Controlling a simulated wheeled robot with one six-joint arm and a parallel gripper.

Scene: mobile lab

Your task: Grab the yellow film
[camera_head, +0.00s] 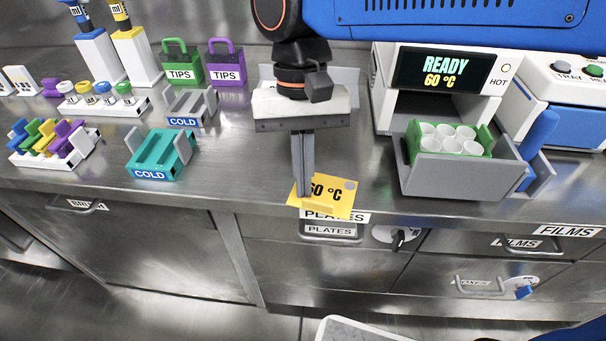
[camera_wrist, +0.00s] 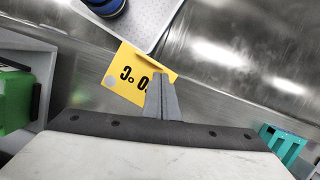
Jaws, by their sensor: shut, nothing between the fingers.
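The yellow film (camera_head: 338,199), a thin yellow sheet printed "60 °C" in black, lies at the front edge of the steel counter above the PLATES drawer. It also shows in the wrist view (camera_wrist: 128,68), with a grey round spot near one corner. My gripper (camera_head: 304,192) points down with its fingers shut together and empty. The fingers overlap the left part of the film in the head view and cover part of its print. In the wrist view my fingers (camera_wrist: 168,88) stand over one side of the film. Whether the tips touch it, I cannot tell.
Right of the film is a heated unit (camera_head: 430,115) reading "READY 60 °C", its open grey drawer (camera_head: 455,178) holding a green rack of white tubes. A teal COLD rack (camera_head: 160,153) stands left. Counter between teal rack and gripper is clear.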

